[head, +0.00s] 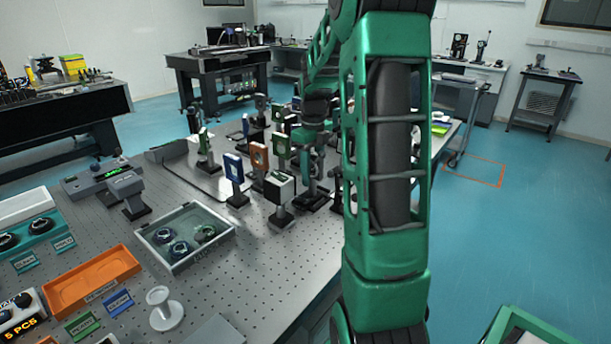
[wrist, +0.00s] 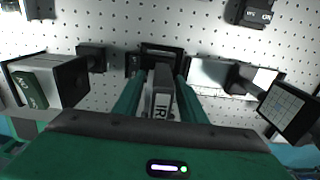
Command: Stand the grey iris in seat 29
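The grey iris (wrist: 161,98), with the letters "IR" on its face, is between the two green fingers of my gripper (wrist: 160,90) in the wrist view. The fingers press in on both sides and look shut on it. Just beyond its far end is a dark square base (wrist: 161,49) on the perforated table; whether the iris touches it I cannot tell. No seat number is readable, so I cannot tell which is seat 29. In the head view my gripper is among the mounted optics, mostly hidden by my arm, and the iris cannot be made out there.
A boxy mount with a green label (wrist: 45,82) stands close left, and a dark mount with a gridded face (wrist: 289,108) close right. In the head view, mounted optics such as a blue-framed one (head: 233,168) crowd the table. A grey tray (head: 160,262) holds dark round parts.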

